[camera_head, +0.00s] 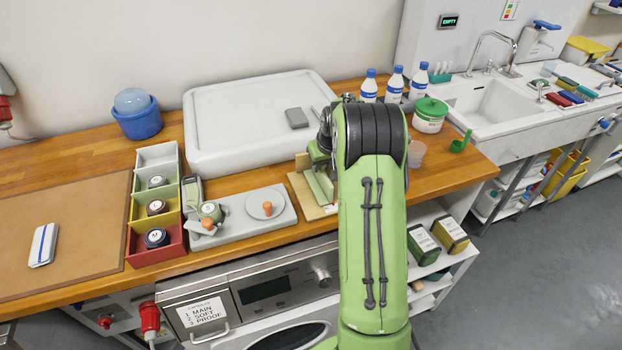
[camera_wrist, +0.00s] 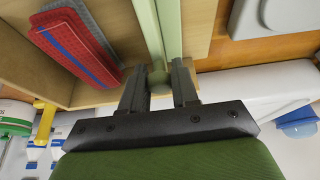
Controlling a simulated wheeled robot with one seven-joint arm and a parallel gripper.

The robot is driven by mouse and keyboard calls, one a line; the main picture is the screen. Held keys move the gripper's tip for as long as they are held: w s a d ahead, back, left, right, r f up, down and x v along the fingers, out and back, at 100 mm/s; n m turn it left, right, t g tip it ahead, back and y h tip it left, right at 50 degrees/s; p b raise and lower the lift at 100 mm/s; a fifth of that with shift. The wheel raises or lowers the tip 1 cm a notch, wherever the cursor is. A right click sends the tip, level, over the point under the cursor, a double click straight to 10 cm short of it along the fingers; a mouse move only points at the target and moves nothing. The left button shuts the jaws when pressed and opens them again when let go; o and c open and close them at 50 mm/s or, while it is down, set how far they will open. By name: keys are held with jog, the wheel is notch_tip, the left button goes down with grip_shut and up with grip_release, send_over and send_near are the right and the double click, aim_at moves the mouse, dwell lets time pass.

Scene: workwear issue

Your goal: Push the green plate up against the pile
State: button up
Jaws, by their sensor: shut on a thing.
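The green plate (camera_wrist: 168,30) stands in a wooden tray (camera_wrist: 115,92), with a round green knob (camera_wrist: 158,79) on its near side. My gripper (camera_wrist: 160,82) is shut on this knob, one finger on each side. The pile (camera_wrist: 78,42) of folded red and grey pieces, with a blue stripe, lies left of the plate in the wrist view. A strip of bare wood shows between pile and plate, so they are apart. In the head view the plate (camera_head: 319,186) shows partly beside my arm; the pile and fingertips are hidden there.
A grey board (camera_head: 240,228) with a white disc lies left of the tray, beside a bin with coloured compartments (camera_head: 142,232). A large white slab (camera_head: 255,125) lies behind. Bottles (camera_head: 395,82) and a green-lidded tub (camera_head: 430,118) stand right of my arm.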

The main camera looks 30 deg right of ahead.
jog(key=shift+s+d+p, duration=0.5)
jog(key=shift+d+p, duration=0.1)
jog(key=shift+d, duration=1.3)
jog(key=shift+s+d+p, duration=0.5)
jog(key=shift+d+p, duration=0.1)
jog(key=shift+d, duration=1.3)
jog(key=shift+s+d+p, duration=0.5)
jog(key=shift+d+p, duration=0.1)
jog(key=shift+d, duration=1.3)
jog(key=o, duration=0.6)
jog(key=shift+a, duration=0.1)
notch_tip(320, 180, up, 8)
jog(key=p, duration=0.5)
